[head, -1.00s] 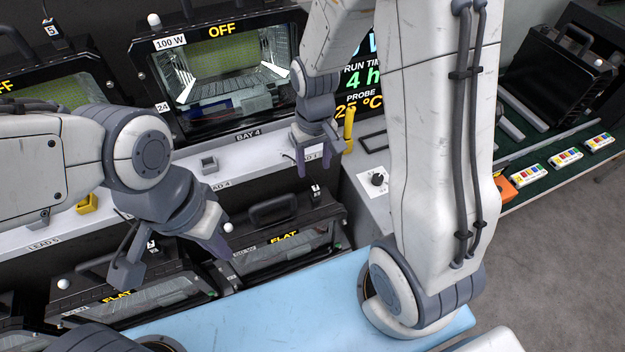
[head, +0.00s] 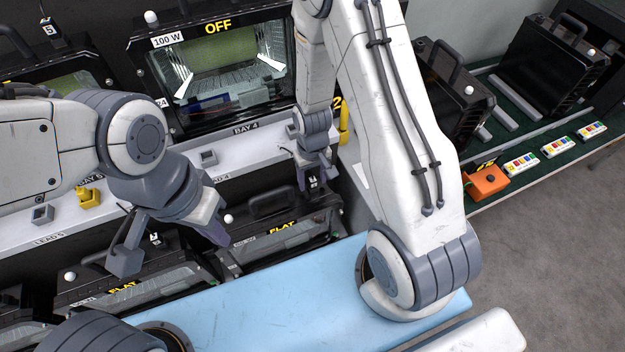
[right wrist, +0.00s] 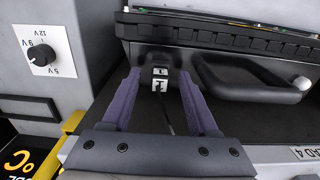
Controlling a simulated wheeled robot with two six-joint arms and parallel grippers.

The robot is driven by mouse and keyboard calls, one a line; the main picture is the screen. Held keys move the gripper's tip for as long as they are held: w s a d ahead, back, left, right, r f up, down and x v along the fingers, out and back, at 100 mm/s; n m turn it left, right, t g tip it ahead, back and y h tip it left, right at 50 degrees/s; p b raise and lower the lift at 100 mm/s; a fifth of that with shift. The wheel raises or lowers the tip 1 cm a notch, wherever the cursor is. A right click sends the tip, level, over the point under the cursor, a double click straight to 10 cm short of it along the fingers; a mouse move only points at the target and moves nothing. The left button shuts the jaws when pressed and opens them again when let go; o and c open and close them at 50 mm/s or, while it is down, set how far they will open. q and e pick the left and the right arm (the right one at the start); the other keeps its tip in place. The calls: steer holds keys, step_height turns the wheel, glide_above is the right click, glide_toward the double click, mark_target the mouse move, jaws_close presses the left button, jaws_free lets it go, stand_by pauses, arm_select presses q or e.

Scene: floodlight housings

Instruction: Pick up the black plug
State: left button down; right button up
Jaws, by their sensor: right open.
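The black plug (right wrist: 160,72) with white marks shows in the right wrist view, between and just beyond the tips of my right gripper (right wrist: 159,80). A thin dark cable runs from it toward the palm. The fingers are open, with a gap on each side of the plug. In the head view my right gripper (head: 315,178) is low beside the right end of a floodlight housing (head: 285,238); the plug there is small and mostly hidden by the fingers. My left gripper (head: 172,246) is open and empty above the front housings.
A panel with a dial (right wrist: 41,56) stands at left. A lit housing marked OFF (head: 215,70) is behind. An orange box (head: 485,181) is at right.

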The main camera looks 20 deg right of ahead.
mark_target(315, 179)
steer(key=shift+f, duration=0.15)
jaws_close()
steer(key=shift+r+b, duration=0.3)
steer(key=shift+r, duration=0.25)
steer(key=r, duration=0.2)
steer(key=r+b, duration=0.1)
steer(key=shift+s+d+r, duration=0.1)
steer(key=shift+d+r, duration=0.05)
steer(key=shift+d, duration=0.1)
steer(key=s+d+r+b, duration=0.2)
steer(key=s+d+r, duration=0.4)
steer(key=d, duration=0.3)
steer(key=shift+s+r, duration=0.3)
steer(key=shift+s, duration=0.05)
